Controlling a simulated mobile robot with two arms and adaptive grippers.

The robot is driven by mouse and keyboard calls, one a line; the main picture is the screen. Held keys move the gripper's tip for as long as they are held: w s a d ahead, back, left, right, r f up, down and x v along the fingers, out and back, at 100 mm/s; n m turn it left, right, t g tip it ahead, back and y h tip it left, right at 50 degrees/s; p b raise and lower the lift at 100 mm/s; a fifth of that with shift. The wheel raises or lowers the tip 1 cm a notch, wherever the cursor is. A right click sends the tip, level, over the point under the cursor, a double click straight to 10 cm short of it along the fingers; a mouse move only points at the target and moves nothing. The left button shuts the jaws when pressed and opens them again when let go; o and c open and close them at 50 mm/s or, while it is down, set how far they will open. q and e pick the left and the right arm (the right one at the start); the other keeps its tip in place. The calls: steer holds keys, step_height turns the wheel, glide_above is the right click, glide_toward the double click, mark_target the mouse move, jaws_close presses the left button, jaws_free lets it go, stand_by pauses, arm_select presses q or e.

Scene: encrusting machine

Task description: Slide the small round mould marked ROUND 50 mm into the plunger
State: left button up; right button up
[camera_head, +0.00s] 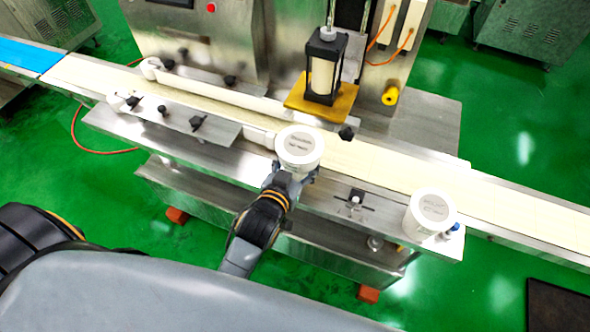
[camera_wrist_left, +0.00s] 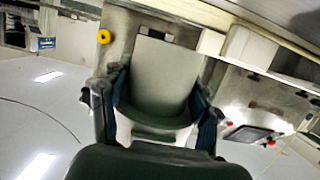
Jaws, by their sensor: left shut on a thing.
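My left gripper (camera_head: 289,180) is shut on a white round mould (camera_head: 299,146) and holds it at the near edge of the conveyor. The print on its top is too small to read. In the left wrist view the fingers of my left gripper (camera_wrist_left: 157,115) clasp the pale mould (camera_wrist_left: 160,75) from both sides. The plunger (camera_head: 322,68), a black frame with a pale cylinder on a yellow plate, stands beyond the conveyor, behind the held mould and apart from it. A second white round mould (camera_head: 432,212) stands on the right end of the machine's front ledge, its print also unreadable. My right gripper is not in view.
A cream conveyor belt (camera_head: 400,170) runs across the machine. White guide rollers and a metal plate with black knobs (camera_head: 190,118) lie left of the held mould. A bracket (camera_head: 355,198) with a knob sits on the ledge between the two moulds. A yellow knob (camera_head: 390,95) sticks out right of the plunger.

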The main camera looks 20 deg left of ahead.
arm_select(q)
steer(key=shift+w+b, duration=0.6)
steer(key=shift+w, duration=1.15)
steer(key=shift+w+d+r, duration=0.1)
steer(key=shift+w+r, duration=0.1)
steer(key=shift+w, duration=1)
steer(key=shift+w+r+p, duration=0.1)
steer(key=shift+p, duration=0.45)
steer(key=shift+w, duration=0.15)
steer(key=shift+w, duration=0.45)
